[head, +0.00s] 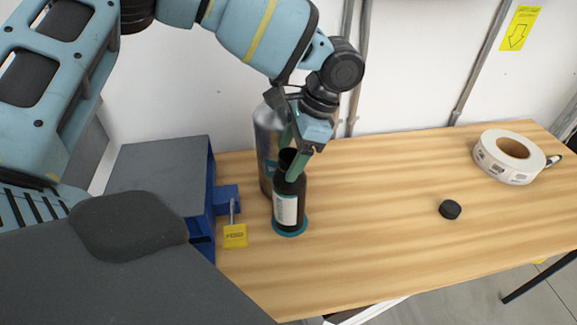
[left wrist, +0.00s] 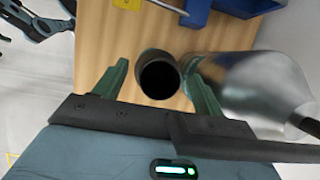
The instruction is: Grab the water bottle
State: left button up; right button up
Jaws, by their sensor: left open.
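A dark open-mouthed bottle (head: 287,208) with a white label and a teal ring at its base stands upright on the wooden table. Its round black mouth (left wrist: 159,78) faces the camera in the left wrist view. My left gripper (head: 291,160) is open, pointing down at the bottle's top. In the left wrist view, its green fingers (left wrist: 157,72) lie on either side of the mouth. I cannot tell whether they touch it. A larger silver bottle (head: 264,130) stands close behind, partly hidden by the gripper; it also shows beside the right finger in the left wrist view (left wrist: 235,80).
A blue bin (head: 211,175) and a yellow padlock (head: 235,236) are left of the bottle. A black cap (head: 450,210) and a white label roll (head: 508,158) lie to the right. The table (head: 375,190) between is clear. A wall with pipes (head: 475,65) stands behind.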

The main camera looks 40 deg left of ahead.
pick_arm(q)
jog(key=shift+f, duration=0.2)
jog(key=c, duration=1.5)
grip_shut()
jog(key=shift+a, duration=0.1)
